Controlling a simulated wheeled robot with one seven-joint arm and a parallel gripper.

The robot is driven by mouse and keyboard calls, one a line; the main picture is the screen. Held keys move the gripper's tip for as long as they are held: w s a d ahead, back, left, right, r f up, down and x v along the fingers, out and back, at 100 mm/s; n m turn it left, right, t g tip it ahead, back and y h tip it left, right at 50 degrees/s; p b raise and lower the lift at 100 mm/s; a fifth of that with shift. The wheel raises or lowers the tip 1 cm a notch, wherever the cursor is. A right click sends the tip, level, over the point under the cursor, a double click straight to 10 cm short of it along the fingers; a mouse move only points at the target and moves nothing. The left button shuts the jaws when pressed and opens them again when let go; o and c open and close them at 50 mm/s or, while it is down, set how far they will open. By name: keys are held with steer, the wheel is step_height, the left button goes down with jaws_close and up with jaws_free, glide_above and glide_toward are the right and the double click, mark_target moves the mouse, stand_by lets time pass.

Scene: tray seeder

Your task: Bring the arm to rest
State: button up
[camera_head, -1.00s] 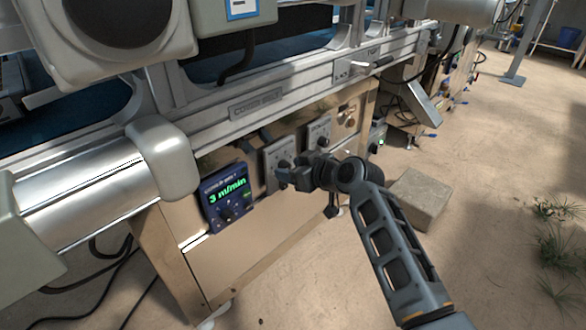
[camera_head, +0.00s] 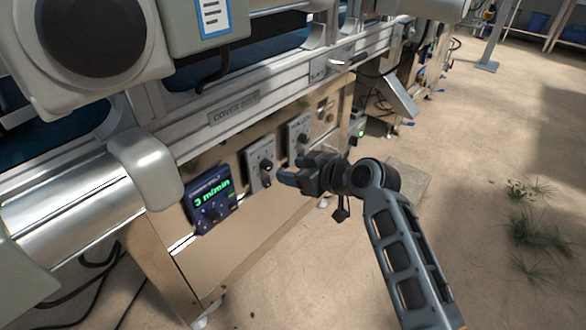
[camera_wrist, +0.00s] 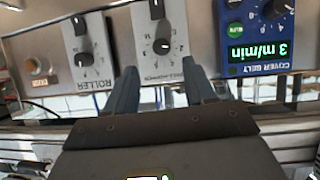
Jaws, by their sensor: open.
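My gripper (camera_head: 284,176) is open and empty in front of the machine's control panel in the head view. In the wrist view its two fingers (camera_wrist: 158,84) point at a grey knob box (camera_wrist: 160,36), with a gap between them. That grey knob box shows left of my gripper in the head view (camera_head: 259,164). The fingertips look apart from its knob. My arm (camera_head: 405,255) reaches in from the lower right.
A blue speed display (camera_head: 210,199) reads 3 m/min, left of the knob box. A second knob box, marked ROLLER (camera_wrist: 86,51), is on its other side. A block (camera_head: 408,180) lies on the floor behind my arm. Open floor (camera_head: 490,260) lies to the right.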

steer(key=s+d+f+m+t+h, duration=0.2)
steer(key=s+d+f+m, duration=0.15)
steer(key=s+f, duration=0.45)
steer(key=s+d+f+m+t+h, duration=0.1)
steer(key=s+d+f+m+h, duration=0.25)
steer(key=s, duration=0.85)
steer(key=s+d+r+m+t+h, duration=0.1)
steer(key=s+d+r, duration=0.1)
steer(key=s+d, duration=0.65)
steer(key=s+d+r+m+t+h, duration=0.15)
steer(key=s+d, duration=0.25)
steer(key=s, duration=0.9)
steer(key=s+d+r+h, duration=0.1)
steer(key=s+d+r, duration=0.3)
steer(key=s+r, duration=0.85)
step_height(320, 180, up, 26)
steer(key=p, duration=2.5)
steer(key=shift+w+a+m+t, duration=0.15)
steer(key=shift+w+m+t, duration=0.2)
steer(key=shift+w+t, duration=0.1)
